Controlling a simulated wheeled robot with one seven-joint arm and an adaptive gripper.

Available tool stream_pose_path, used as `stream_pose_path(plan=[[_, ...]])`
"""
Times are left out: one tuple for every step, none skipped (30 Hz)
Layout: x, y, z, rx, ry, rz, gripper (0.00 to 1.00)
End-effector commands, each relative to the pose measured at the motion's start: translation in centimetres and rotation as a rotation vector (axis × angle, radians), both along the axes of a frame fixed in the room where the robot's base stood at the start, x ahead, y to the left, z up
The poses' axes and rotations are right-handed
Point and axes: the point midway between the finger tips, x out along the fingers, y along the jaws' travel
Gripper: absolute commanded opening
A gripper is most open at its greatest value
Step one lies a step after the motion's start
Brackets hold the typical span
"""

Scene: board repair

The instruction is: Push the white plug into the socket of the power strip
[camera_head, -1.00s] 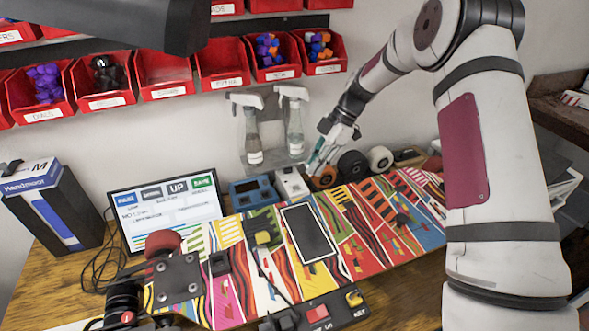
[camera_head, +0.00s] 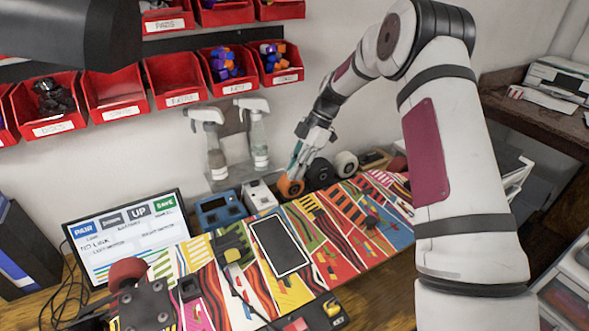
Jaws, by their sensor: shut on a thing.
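My gripper (camera_head: 297,168) is at the back of the workbench, pointing down. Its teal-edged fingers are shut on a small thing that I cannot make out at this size. The fingertips are just above and in front of the orange wheel (camera_head: 291,188), and I cannot tell whether they touch it. A white block with dark spots on its top (camera_head: 259,196) stands to the left of my gripper. It may be the power strip, but its sockets are not clear. I cannot pick out the white plug for sure.
A patterned board (camera_head: 340,250) with a black rectangle lies across the bench. A blue device (camera_head: 219,211) stands left of the white block. Spray bottles (camera_head: 259,140) stand behind. Dark and white wheels (camera_head: 345,164) lie right of my gripper. Red bins (camera_head: 176,80) hang above.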

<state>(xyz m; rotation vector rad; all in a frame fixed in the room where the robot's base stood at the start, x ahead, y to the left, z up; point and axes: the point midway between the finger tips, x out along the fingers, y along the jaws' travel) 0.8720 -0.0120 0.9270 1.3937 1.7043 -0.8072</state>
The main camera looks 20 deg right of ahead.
Motion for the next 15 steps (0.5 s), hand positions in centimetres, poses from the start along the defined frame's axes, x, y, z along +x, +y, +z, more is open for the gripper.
stream_pose_path(plan=[[0.0,0.0,0.2,0.000,-0.001,0.000,0.00],[0.0,0.0,0.4,0.000,-0.001,0.000,0.00],[0.0,0.0,0.5,0.000,-0.001,0.000,0.00],[0.0,0.0,0.6,0.000,-0.001,0.000,0.00],[0.0,0.0,0.7,0.000,-0.001,0.000,0.00],[0.0,0.0,0.9,0.000,-0.001,0.000,0.00],[0.0,0.0,1.0,0.000,-0.001,0.000,0.00],[0.0,0.0,1.1,0.000,0.000,0.001,0.00],[0.0,0.0,1.2,0.000,0.000,0.001,0.00],[0.0,0.0,1.4,0.000,0.000,0.001,0.00],[0.0,0.0,1.5,0.000,0.000,0.001,0.00],[0.0,0.0,1.6,0.000,-0.001,0.002,0.00],[0.0,0.0,1.7,0.000,0.000,0.001,0.00],[0.0,0.0,1.8,0.000,0.000,0.001,0.00],[0.0,0.0,1.9,0.000,0.000,0.001,0.00]])
